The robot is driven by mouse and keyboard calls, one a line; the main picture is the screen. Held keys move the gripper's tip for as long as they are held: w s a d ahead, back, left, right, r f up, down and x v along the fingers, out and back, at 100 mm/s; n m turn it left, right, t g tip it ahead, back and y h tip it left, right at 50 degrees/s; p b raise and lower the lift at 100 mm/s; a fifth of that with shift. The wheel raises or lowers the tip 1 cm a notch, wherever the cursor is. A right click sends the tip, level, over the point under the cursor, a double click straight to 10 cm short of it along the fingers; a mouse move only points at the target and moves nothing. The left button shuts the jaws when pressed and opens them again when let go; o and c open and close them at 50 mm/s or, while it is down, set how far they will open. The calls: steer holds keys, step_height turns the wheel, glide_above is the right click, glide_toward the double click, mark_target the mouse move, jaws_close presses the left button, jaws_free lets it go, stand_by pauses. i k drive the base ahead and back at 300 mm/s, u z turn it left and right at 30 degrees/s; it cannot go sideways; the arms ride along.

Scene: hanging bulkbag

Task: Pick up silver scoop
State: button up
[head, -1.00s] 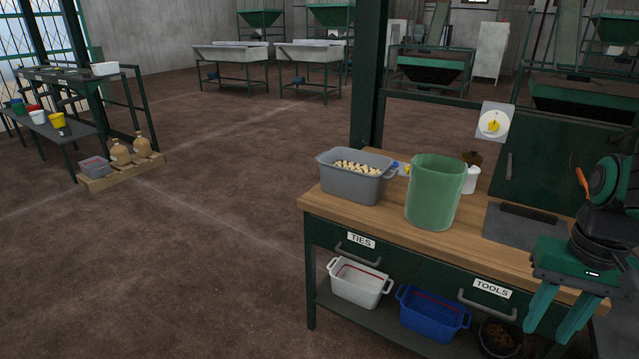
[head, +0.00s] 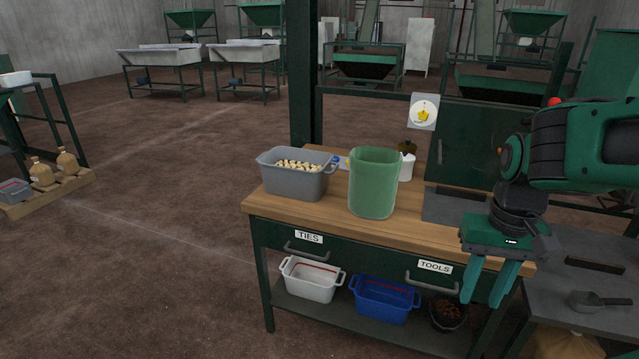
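A silver-grey scoop (head: 597,301) lies on the grey metal table (head: 560,287) at the lower right in the head view. Its handle points to the right. My gripper (head: 484,302) hangs fingers-down in front of the wooden bench's right end, to the left of the scoop and apart from it. Its two green fingers are spread with nothing between them.
The wooden workbench (head: 300,212) holds a grey tub (head: 292,182) of pale pieces, a green bucket (head: 372,185) and a white bottle (head: 406,167). White (head: 311,281) and blue (head: 386,302) tubs sit on its lower shelf. Brown floor is open at left.

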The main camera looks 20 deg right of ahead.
mark_target(582, 302)
steer(key=z, duration=2.1)
steer(key=k, duration=0.65)
steer(key=u, duration=0.5)
steer(key=i, duration=1.45)
steer(key=z, duration=0.35)
